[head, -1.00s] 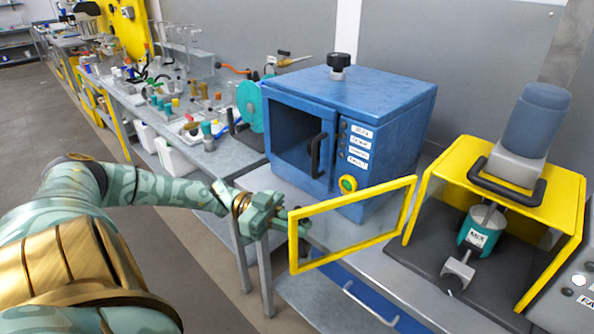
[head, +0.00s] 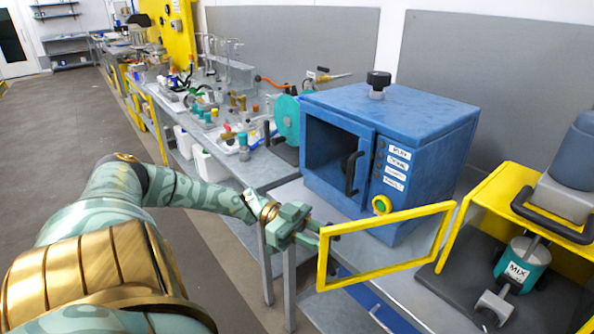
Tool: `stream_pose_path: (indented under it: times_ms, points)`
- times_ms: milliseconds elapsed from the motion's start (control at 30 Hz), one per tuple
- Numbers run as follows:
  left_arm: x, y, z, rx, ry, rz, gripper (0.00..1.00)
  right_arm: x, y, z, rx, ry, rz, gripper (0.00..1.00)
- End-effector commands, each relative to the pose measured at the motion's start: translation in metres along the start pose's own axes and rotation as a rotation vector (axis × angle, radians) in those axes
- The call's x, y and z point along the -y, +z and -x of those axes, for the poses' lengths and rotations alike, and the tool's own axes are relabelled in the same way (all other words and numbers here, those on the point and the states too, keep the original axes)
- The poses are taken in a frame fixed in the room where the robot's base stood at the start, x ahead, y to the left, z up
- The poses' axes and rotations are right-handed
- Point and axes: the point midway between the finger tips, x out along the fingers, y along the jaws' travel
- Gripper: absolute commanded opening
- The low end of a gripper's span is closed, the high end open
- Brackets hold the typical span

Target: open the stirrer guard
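The stirrer guard (head: 323,268) is a yellow rectangular frame with a clear middle. It stands swung out to the left from the yellow stirrer housing (head: 503,183), joined at its right edge. Inside the housing is a teal pot (head: 537,259) labelled MIX, under a grey-blue motor head (head: 572,160). My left gripper (head: 320,233) is at the guard's free left edge, by a small dark part that is perhaps its handle. The fingertips are partly hidden there, so their grip is unclear. My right gripper is not in view.
A blue oven-like box (head: 427,116) with a dark opening stands on the grey bench behind the guard. A teal disc (head: 287,121) and several small lab items stand farther left. The floor (head: 60,130) at left is clear.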

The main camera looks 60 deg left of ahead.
Motion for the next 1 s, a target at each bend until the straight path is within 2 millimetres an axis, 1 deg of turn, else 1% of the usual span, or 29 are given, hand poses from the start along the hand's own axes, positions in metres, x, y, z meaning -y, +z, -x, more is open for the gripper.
stream_pose_path:
  times_ms: [167,300,400,500,600,700,1000]
  points:
    - [0.001,0.001,0.044,0.006,-0.004,0.004,0.29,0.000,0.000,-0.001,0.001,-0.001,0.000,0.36]
    - [0.001,0.003,0.083,0.006,-0.003,0.003,0.29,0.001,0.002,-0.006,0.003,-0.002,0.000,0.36]
    - [0.001,0.003,0.107,0.005,-0.004,0.001,0.29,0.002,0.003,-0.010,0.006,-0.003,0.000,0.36]
    - [0.001,0.003,0.127,0.005,-0.003,0.002,0.29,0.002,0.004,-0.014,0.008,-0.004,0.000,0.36]
    - [0.001,0.003,0.140,0.003,-0.001,0.001,0.29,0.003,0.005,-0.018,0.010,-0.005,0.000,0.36]
    - [0.001,0.001,0.146,0.002,-0.001,0.000,0.29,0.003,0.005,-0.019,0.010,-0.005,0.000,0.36]
    - [0.001,0.000,0.148,0.000,0.000,0.001,0.29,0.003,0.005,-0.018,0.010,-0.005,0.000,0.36]
